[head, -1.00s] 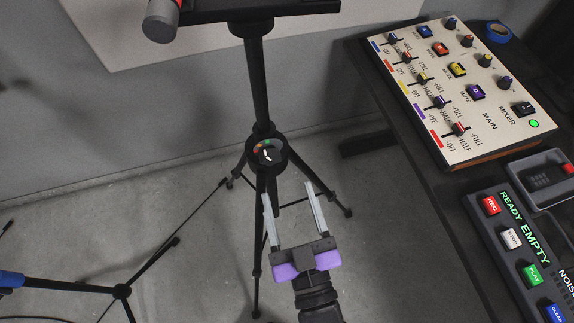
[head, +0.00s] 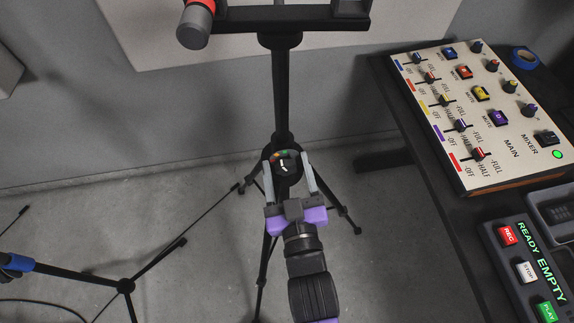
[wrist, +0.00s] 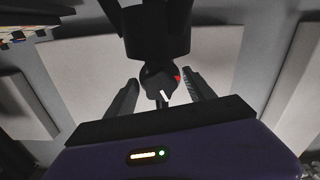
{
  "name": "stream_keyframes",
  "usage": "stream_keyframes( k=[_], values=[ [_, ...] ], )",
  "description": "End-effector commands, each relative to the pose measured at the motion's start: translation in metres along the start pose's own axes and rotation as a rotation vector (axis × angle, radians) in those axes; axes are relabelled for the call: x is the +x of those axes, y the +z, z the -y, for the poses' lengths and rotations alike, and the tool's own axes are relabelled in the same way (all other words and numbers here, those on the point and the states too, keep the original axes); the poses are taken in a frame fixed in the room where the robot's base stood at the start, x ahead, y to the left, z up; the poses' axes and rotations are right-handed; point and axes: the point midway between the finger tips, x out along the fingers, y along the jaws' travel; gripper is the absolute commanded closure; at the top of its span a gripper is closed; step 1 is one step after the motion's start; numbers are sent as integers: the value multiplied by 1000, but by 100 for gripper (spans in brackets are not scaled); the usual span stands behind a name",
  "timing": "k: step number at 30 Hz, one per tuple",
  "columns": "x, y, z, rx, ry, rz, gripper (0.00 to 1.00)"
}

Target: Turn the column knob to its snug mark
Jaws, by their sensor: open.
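The column knob (head: 284,162) is a dark round dial on the black tripod column (head: 281,95), with a white pointer line and a small coloured arc of green, orange and red at its upper rim. In the wrist view the knob (wrist: 158,84) shows between the fingers, with its white pointer and a red patch at its right. My gripper (head: 291,166) is open, with one finger on each side of the knob. I cannot tell whether either finger touches it. The snug mark is too small to make out.
A mixer panel (head: 525,165) with sliders and knobs lies on the dark desk at right. A button box (head: 528,270) with READY and EMPTY lettering is nearer. A black stand leg with blue (head: 22,264) is at lower left. The tripod legs (head: 345,212) spread below the knob.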

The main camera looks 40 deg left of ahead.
Motion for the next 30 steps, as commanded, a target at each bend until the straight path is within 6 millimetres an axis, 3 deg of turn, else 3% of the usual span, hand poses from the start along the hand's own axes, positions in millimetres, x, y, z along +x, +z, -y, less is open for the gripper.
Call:
stream_keyframes(
  k=[7,16,20,30],
  values=[
    [0,0,0,0,0,0,40],
    [0,0,0,0,0,0,98],
    [0,-1,0,-24,0,0,100],
    [0,0,0,-273,0,2,100]
  ],
)
